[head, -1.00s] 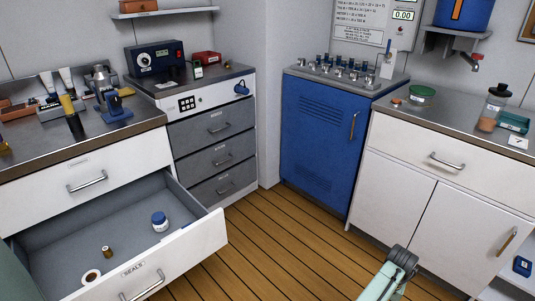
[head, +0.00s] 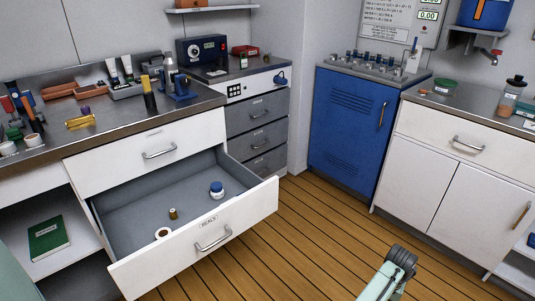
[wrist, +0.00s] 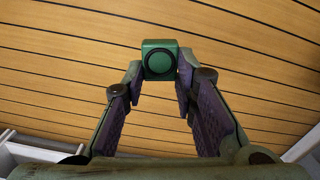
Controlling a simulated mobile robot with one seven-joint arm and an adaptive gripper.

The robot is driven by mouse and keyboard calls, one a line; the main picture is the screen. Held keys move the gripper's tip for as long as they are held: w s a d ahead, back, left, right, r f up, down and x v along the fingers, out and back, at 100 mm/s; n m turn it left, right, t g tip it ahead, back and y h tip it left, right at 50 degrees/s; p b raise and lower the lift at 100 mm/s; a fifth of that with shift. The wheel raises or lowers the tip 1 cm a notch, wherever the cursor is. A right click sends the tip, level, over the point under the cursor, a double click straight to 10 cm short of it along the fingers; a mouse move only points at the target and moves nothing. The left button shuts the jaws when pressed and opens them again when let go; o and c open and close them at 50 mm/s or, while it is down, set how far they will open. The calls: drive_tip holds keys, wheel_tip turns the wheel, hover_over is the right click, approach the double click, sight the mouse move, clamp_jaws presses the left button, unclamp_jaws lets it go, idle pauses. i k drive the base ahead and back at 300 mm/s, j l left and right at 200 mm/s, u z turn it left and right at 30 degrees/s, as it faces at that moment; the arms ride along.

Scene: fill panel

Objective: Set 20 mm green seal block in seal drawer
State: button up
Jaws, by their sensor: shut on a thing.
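The green seal block (wrist: 159,60) is small and square-cornered with a dark ring on its face. It sits between the fingertips of my gripper (wrist: 160,72) in the wrist view, and the gripper is shut on it above the wooden floor. In the head view only part of my arm shows at the bottom right; the block is not visible there. The seal drawer (head: 243,217), labelled SEALS, stands open at the left. Inside it are a blue-lidded white jar (head: 217,189), a small brass piece (head: 173,213) and a white roll (head: 163,233). Clear drawer floor lies around them.
A closed white drawer (head: 120,158) sits directly above the open one, under a cluttered steel worktop (head: 55,148). A green book (head: 48,238) lies on a shelf at left. The blue cabinet (head: 346,130) stands at the back. The wooden floor (head: 300,245) between is clear.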

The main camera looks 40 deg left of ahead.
sight(196, 202)
drive_tip(key=k+u, duration=0.15)
drive_tip(key=u, duration=0.2)
drive_tip(key=k+j+u, duration=0.1)
drive_tip(key=u, duration=0.3)
drive_tip(key=k+j+u, duration=0.1)
drive_tip(key=u, duration=0.25)
